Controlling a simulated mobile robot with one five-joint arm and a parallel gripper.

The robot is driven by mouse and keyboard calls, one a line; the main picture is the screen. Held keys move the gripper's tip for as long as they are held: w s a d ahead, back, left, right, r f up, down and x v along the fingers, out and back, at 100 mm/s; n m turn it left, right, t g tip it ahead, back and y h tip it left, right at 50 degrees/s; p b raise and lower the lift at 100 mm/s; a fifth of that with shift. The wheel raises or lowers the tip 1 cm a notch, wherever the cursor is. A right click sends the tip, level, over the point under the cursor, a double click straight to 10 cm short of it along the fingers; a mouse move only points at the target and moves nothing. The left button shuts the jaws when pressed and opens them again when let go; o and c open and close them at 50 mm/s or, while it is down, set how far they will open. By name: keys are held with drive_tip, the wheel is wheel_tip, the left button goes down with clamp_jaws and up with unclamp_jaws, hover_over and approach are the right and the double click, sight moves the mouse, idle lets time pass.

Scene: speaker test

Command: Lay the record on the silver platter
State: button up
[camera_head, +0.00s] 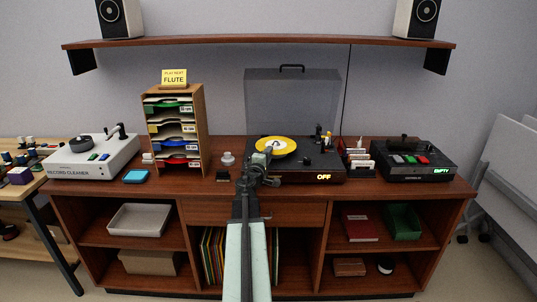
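A yellow disc with a pale centre (280,146), which looks like the record, is over the black turntable (318,174) in the middle of the cabinet top. The silver platter does not show clearly; the disc covers the place where it would be. I cannot tell whether the disc rests flat or is a little above. My gripper (267,155) is at the disc's front left edge and overlaps it in the picture. Its fingers are too small and partly hidden, so I cannot tell whether they are shut on the disc.
A sleeve rack (176,127) with a FLUTE sign and a record cleaner (95,165) stand left. Small cards (358,160) and a black box reading EMPTY (412,163) stand right. A shelf (260,40) hangs above.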

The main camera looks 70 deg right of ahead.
drive_tip(key=shift+s, duration=0.1)
drive_tip(key=shift+a, duration=0.2)
drive_tip(key=shift+s+a, duration=0.15)
drive_tip(key=shift+a, duration=0.6)
drive_tip(key=a, duration=0.5)
drive_tip(key=shift+s+a, duration=0.1)
drive_tip(key=shift+s, duration=0.05)
